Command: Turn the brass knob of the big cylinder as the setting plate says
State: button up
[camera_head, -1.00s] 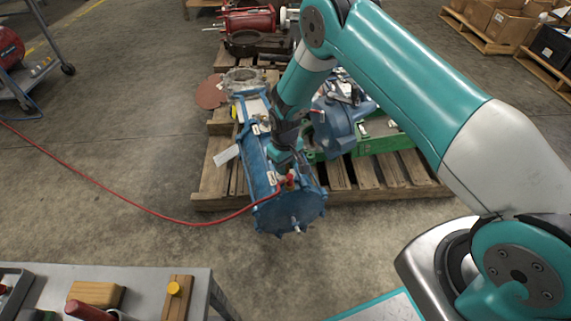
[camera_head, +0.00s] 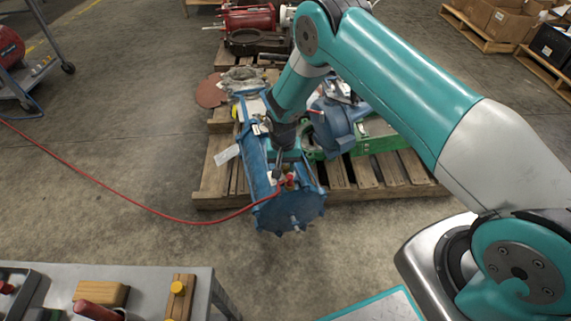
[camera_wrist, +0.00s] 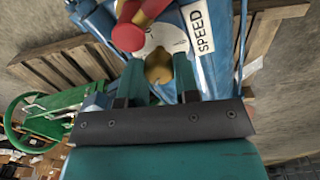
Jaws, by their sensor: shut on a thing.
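The big blue cylinder (camera_head: 290,210) lies on the wooden pallet, its round end facing me; it also fills the middle of the wrist view (camera_wrist: 218,75). My gripper (camera_head: 283,172) reaches down to the near top of the cylinder. In the wrist view my gripper (camera_wrist: 158,72) is shut on the brass knob (camera_wrist: 158,66), one finger on each side of it. A pale round dial plate (camera_wrist: 165,35) shows just beyond the knob, partly covered by a red fitting (camera_wrist: 127,37). A white label reading "SPEED" (camera_wrist: 199,29) is beside it. The knob's pointer cannot be made out.
A red hose (camera_head: 165,217) runs from the cylinder across the floor to the left. Green and blue machinery (camera_head: 340,125) stands close on the right of the pallet (camera_head: 345,185). A workbench (camera_head: 145,285) is at the front left. The floor between is clear.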

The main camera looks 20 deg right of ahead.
aim_at(282, 166)
jog(key=shift+m, duration=0.3)
jog(key=o, duration=0.9)
jog(key=r+p, duration=0.1)
jog(key=r, duration=0.4)
jog(key=r+p, duration=0.1)
jog(key=r, duration=0.5)
jog(key=r+p, duration=0.2)
jog(key=r, duration=0.4)
jog(key=shift+w+a+r, duration=0.15)
jog(key=shift+a+r, duration=0.05)
jog(key=shift+a, duration=0.2)
